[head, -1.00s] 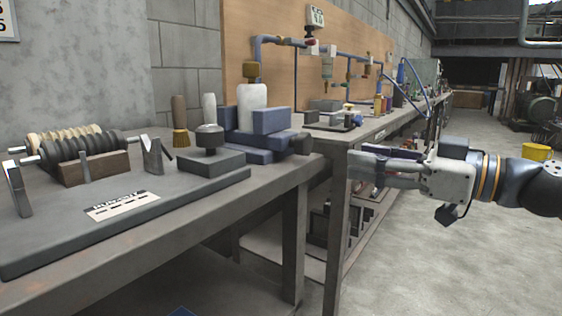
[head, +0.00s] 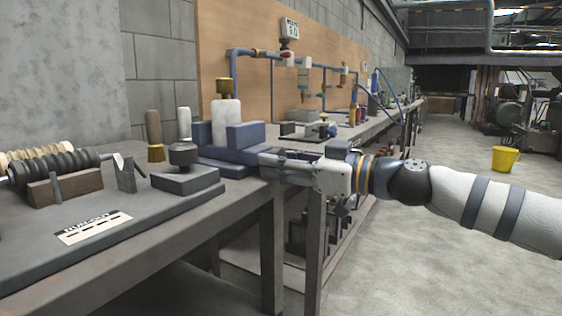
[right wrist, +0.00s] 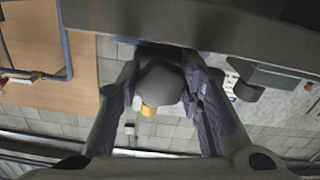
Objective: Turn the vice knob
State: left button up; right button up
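The vice (head: 245,137), made of blue blocks, stands near the bench edge in the head view and holds a white bottle-like piece (head: 226,115) with a yellow top between its jaws. My right gripper (head: 264,160) reaches in from the right at the vice's right end and covers the vice knob in that view. In the right wrist view, the rounded dark grey vice knob (right wrist: 162,83) lies between the two spread fingers of my right gripper (right wrist: 164,68). The fingers flank it; firm contact on both sides does not show. My left gripper is out of view.
The workbench (head: 150,237) carries a dark round-topped block (head: 184,178) and a ribbed roller (head: 52,168) left of the vice. Pipes and small parts line the bench behind. Open floor lies to the right, with a yellow bucket (head: 505,159).

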jog(key=c, duration=0.4)
jog(key=m+b, duration=0.1)
jog(key=m, duration=0.2)
jog(key=shift+s+a+m, duration=0.1)
jog(key=shift+m, duration=1.7)
jog(key=o, duration=0.9)
